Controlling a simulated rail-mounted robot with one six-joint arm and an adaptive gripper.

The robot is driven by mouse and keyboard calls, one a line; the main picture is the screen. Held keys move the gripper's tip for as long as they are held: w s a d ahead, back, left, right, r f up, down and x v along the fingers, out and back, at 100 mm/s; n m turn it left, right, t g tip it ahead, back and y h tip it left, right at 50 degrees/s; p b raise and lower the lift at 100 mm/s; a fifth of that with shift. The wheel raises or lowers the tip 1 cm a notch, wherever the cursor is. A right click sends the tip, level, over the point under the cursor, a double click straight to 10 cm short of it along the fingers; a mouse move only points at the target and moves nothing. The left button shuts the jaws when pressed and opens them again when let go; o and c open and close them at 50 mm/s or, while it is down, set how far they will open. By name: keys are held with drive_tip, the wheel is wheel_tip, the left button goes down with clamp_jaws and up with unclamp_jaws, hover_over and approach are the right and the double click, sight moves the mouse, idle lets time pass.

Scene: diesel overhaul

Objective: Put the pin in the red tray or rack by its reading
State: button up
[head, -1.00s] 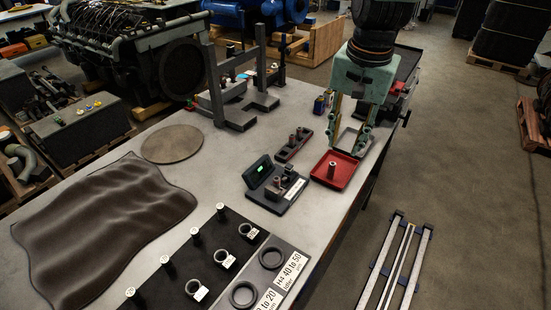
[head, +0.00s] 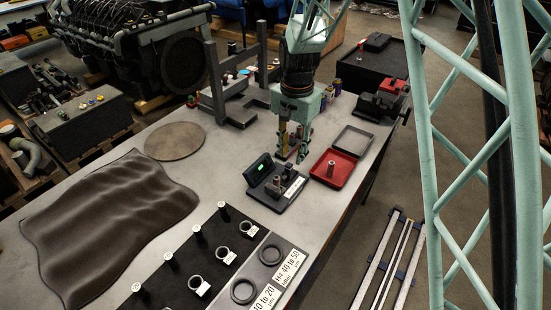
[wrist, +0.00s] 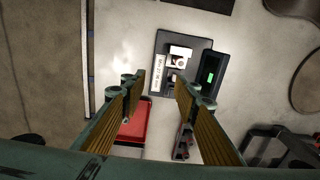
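My gripper (head: 293,155) is open and empty, pointing down behind the measuring gauge. In the wrist view its two fingers (wrist: 160,82) stand wide apart with nothing between them. The red tray also shows in the wrist view (wrist: 134,128), partly hidden by a finger. The gauge (head: 285,203) is a dark base with small grey blocks, a label and a green-lit display (head: 262,168). A small rack (wrist: 184,142) lies below my gripper, mostly hidden in the head view.
An empty grey tray (head: 366,136) sits behind the red one. A dark board (head: 190,268) with pins and tagged rings lies in front, near a brown cloth (head: 105,220). A grey stand (head: 240,116) rises left of my gripper.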

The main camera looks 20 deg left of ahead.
drive_tip(key=p, duration=0.1)
hover_over(277, 177)
wheel_tip(277, 177, down, 6)
drive_tip(key=shift+s+a+f, duration=0.1)
drive_tip(key=shift+a+f, duration=0.05)
drive_tip(key=shift+f, duration=0.15)
drive_tip(key=shift+f+b, duration=0.85)
drive_tip(key=shift+f, duration=1.9)
drive_tip(key=shift+f+b, duration=1.1)
drive_tip(key=shift+f, duration=0.45)
drive_tip(key=shift+c, duration=0.3)
drive_tip(key=c, duration=0.8)
